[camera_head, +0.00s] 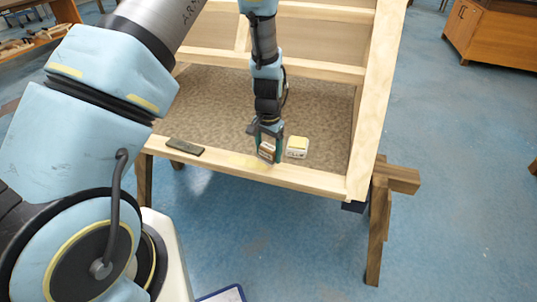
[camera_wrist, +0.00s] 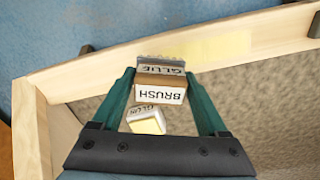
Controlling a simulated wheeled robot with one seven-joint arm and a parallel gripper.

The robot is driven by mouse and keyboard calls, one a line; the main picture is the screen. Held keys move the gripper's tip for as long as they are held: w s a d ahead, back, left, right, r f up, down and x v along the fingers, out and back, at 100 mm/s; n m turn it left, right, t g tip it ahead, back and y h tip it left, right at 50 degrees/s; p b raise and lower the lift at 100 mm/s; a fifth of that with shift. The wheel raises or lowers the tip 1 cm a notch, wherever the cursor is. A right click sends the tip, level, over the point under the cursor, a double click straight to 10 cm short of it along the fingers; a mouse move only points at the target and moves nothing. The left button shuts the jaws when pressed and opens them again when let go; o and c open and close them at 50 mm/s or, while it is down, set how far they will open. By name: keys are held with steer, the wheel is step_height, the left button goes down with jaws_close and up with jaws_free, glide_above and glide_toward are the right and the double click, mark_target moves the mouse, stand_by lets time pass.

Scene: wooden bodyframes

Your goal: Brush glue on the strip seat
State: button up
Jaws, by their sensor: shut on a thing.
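My gripper (camera_head: 267,155) is shut on the glue brush (camera_wrist: 160,92), a brown and white block lettered GLUE BRUSH with grey bristles. In the wrist view the brush sits between the green fingers (camera_wrist: 164,74), its bristles over the pale wooden front rail (camera_wrist: 110,68) of the frame. I cannot tell whether the bristles touch the rail. A pale yellow glue patch (camera_head: 243,160) lies along the rail, left of the gripper. It also shows in the wrist view (camera_wrist: 222,48). A white glue tub (camera_head: 297,153) with a yellow top stands on the panel, right of the gripper.
A dark flat strip (camera_head: 184,147) lies at the left of the front rail. The wooden frame rests on trestles (camera_head: 378,225). Its right rail (camera_head: 375,80) and a cross rail (camera_head: 320,70) border the mottled panel (camera_head: 215,105).

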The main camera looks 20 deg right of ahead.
steer(key=shift+r+p, duration=1.45)
steer(key=shift+r, duration=1.15)
